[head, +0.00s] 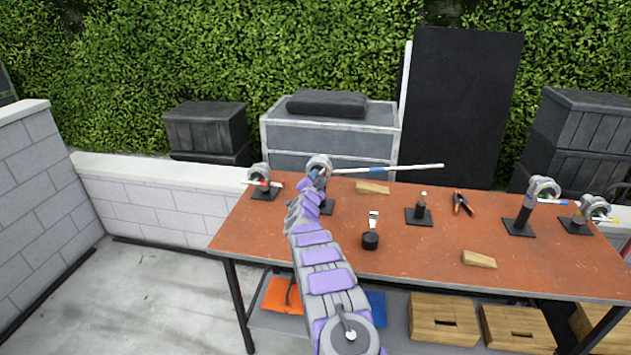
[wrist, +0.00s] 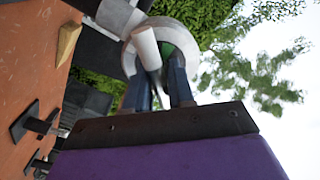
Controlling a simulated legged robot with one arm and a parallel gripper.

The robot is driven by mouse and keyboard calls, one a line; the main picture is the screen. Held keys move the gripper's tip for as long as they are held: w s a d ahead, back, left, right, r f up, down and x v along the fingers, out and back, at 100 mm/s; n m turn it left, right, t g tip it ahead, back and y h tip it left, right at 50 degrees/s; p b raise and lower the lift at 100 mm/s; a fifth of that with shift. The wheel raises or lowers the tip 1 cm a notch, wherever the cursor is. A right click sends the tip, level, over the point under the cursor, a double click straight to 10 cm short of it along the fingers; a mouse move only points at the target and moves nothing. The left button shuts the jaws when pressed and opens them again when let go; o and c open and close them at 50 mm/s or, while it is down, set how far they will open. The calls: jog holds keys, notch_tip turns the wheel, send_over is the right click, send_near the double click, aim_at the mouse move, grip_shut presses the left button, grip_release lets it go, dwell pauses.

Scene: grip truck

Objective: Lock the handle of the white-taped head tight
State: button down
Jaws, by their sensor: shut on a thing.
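A round grey grip head (head: 320,163) stands at the back left of the orange-brown table, with a long pale rod (head: 410,168) reaching right from it. The rod has a blue band. My gripper (head: 318,178) is at this head. In the wrist view, the two dark blue fingers (wrist: 160,92) stand upright below the round head (wrist: 184,42), shut on what looks like its handle (wrist: 155,82). A white cylinder (wrist: 146,46) shows just above the fingers. The exact contact is partly hidden, and I cannot make out the tape clearly.
Another head with a red-marked bar (head: 260,172) stands to the left. Two more heads (head: 543,188) (head: 592,206) stand at the right. A black stand (head: 419,212), pliers (head: 462,203), a dark round item (head: 370,240) and wooden wedges (head: 479,259) lie between.

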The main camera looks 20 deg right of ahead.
jog(key=m+b, duration=0.1)
jog(key=m, duration=0.1)
jog(key=m+b, duration=0.1)
jog(key=m, duration=0.1)
jog(key=shift+f+m+b, duration=0.2)
jog(key=shift+m+b, duration=0.1)
jog(key=m+b, duration=0.3)
jog(key=m, duration=0.1)
jog(key=shift+f, duration=0.1)
dwell(0.4)
jog(key=c, duration=1.2)
grip_release()
jog(key=shift+o, duration=1.2)
jog(key=shift+r, duration=0.2)
jog(key=shift+r, duration=0.1)
jog(key=v, duration=1.7)
jog(key=shift+p, duration=0.4)
